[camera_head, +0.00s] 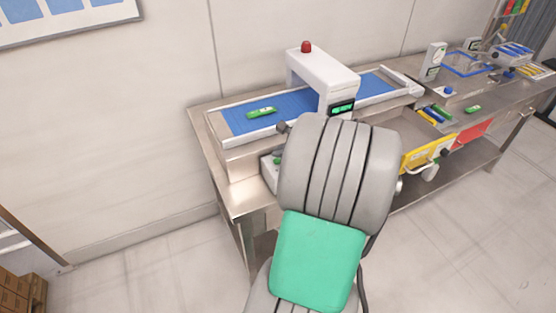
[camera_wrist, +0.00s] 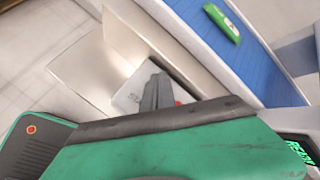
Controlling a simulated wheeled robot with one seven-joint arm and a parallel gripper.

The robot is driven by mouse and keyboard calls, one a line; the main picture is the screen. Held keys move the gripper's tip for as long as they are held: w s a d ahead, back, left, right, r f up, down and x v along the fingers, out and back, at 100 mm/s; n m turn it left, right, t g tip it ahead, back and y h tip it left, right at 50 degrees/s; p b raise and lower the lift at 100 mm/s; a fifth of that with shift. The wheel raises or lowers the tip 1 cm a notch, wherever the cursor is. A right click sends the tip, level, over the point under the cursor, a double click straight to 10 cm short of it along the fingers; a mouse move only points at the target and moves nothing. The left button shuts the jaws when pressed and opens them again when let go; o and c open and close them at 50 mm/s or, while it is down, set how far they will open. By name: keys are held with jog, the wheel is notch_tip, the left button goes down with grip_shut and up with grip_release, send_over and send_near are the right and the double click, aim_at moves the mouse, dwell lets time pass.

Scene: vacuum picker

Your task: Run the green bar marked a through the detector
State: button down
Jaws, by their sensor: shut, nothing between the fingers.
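A green bar with a white label (camera_head: 262,112) lies on the blue belt (camera_head: 290,103) left of the detector arch. It also shows in the wrist view (camera_wrist: 222,22) at the top; I cannot read its letter. The white detector (camera_head: 322,75) spans the belt, with a red lamp on top and a small green-lit display (camera_head: 342,107). In the wrist view the display (camera_wrist: 300,152) reads READY. My gripper (camera_wrist: 158,84) is shut and empty. It is in front of a white box (camera_wrist: 130,95) beside the conveyor; something red shows just behind the fingers. Contact cannot be told.
The steel table (camera_head: 240,190) carries the conveyor. At right are a yellow bin (camera_head: 427,153), a red bin (camera_head: 473,132), several coloured bars and a blue-edged tray (camera_head: 468,63). My arm hides the table's front middle.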

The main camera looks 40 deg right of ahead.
dwell(0.3)
jog(key=shift+w+f, duration=0.1)
jog(key=shift+f, duration=0.3)
